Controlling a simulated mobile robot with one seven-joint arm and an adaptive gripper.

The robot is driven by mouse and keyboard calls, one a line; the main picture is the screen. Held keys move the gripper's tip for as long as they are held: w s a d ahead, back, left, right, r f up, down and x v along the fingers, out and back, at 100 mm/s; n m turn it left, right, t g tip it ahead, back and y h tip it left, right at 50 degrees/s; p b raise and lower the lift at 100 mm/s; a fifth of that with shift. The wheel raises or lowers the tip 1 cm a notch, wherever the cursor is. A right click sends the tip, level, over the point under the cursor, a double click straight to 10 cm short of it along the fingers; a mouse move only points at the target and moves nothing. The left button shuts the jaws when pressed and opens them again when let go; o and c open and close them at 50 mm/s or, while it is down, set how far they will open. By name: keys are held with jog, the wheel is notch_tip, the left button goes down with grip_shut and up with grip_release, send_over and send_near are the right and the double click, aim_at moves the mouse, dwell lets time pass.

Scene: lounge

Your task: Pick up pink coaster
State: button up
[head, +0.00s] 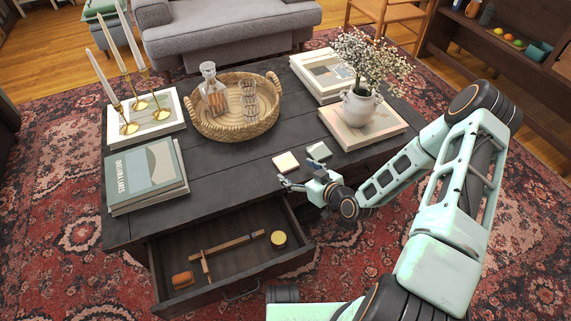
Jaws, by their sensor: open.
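A small square coaster (286,162), pale cream to faintly pink, lies flat near the front edge of the dark coffee table. It is the closest match to a pink coaster; no strongly pink one shows. A grey-green square coaster (319,150) lies just to its right. My gripper (284,182) is open and looks empty, just in front of the pale coaster at the table's front edge. A gap shows between the fingertips and the coaster, but their height above the table is hard to tell. The gripper hides none of the pale coaster.
The coffee table (240,175) has an open drawer (225,262) below the gripper. A wicker tray (236,127) with a decanter and glasses stands behind. Books with a flower vase (360,106) stand right, near my arm. Books (145,178) and candlesticks (130,127) stand left.

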aim_at(285, 161)
jog(key=shift+w+r+b+x, duration=0.15)
jog(key=shift+b+x, duration=0.25)
jog(key=shift+x, duration=1)
jog(key=shift+w+r+b+x, duration=0.15)
jog(key=shift+b+x, duration=0.2)
jog(key=shift+x, duration=1)
jog(key=shift+s+d, duration=0.1)
jog(key=shift+d, duration=0.05)
jog(key=shift+c, duration=0.7)
jog(key=c, duration=1.3)
jog(key=shift+r, duration=0.15)
